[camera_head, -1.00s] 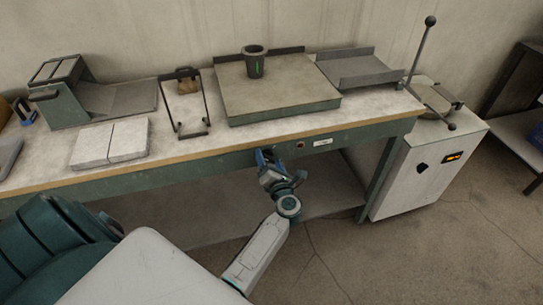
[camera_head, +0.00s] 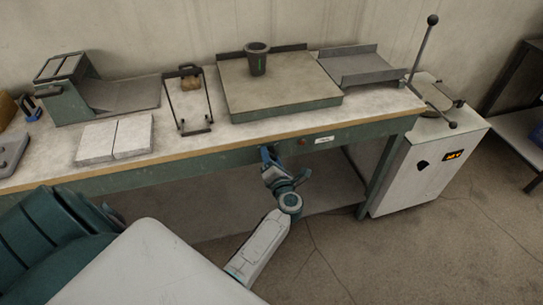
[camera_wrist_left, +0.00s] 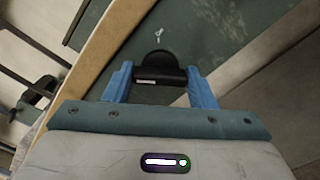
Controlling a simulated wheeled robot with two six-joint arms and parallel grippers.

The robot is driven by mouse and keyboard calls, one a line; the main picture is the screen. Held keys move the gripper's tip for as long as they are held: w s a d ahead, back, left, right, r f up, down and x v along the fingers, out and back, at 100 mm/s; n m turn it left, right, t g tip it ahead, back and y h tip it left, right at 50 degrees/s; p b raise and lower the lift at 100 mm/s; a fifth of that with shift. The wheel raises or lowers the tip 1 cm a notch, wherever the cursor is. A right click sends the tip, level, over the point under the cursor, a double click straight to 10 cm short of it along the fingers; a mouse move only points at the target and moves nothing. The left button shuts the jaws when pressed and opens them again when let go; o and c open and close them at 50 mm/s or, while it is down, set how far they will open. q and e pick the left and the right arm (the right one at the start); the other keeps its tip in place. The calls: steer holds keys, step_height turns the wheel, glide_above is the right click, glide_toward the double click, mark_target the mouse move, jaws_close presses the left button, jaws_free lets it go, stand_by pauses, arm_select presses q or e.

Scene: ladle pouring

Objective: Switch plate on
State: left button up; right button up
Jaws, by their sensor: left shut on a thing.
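The plate (camera_head: 280,92) is a broad grey slab with a green-grey front, lying on the workbench. A dark cup (camera_head: 257,62) stands on it. My left gripper (camera_head: 267,156) is at the bench's front rail, below the plate. In the left wrist view its two blue fingers (camera_wrist_left: 160,82) are shut on a black knob (camera_wrist_left: 160,72) on the green panel. A small white mark (camera_wrist_left: 158,35) shows on the panel beyond the knob. The knob is hidden in the head view. My right gripper is not in view.
A small reddish spot (camera_head: 302,141) and a white label (camera_head: 324,140) sit on the rail right of my gripper. A white cabinet (camera_head: 420,175) with a lit orange display stands at the right. Pale slabs (camera_head: 114,139) and a wire frame (camera_head: 193,100) lie left of the plate.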

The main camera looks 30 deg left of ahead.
arm_select(q)
steer(key=shift+m+p, duration=6.6)
steer(key=shift+m, duration=1.6)
steer(key=o, duration=1)
